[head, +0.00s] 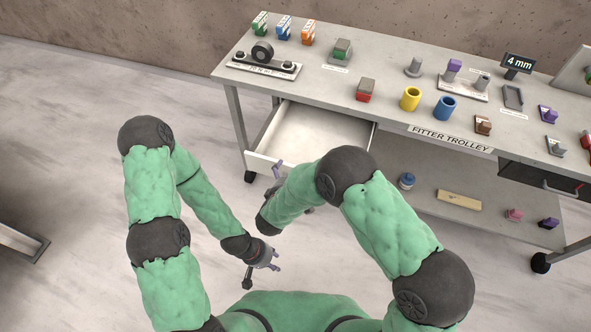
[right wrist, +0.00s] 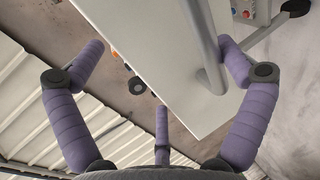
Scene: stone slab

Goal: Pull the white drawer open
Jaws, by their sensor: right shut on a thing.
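The white drawer (head: 318,132) is pulled out from the left part of the trolley, and its empty inside shows in the head view. Its white front (right wrist: 150,55) and grey bar handle (right wrist: 203,45) fill the middle of the right wrist view. My right gripper (right wrist: 168,62) is shut on the handle, with a purple finger against the bar at right. In the head view my right forearm hides most of that gripper and the handle. My left gripper (head: 272,258) is open and empty, low in front of the drawer and apart from it.
The grey trolley top (head: 390,72) holds several blocks, a yellow cup (head: 410,98) and a blue cup (head: 445,107). A dark drawer (head: 540,180) is at the right. The lower shelf holds a wooden block (head: 459,200). The floor at left is mostly clear.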

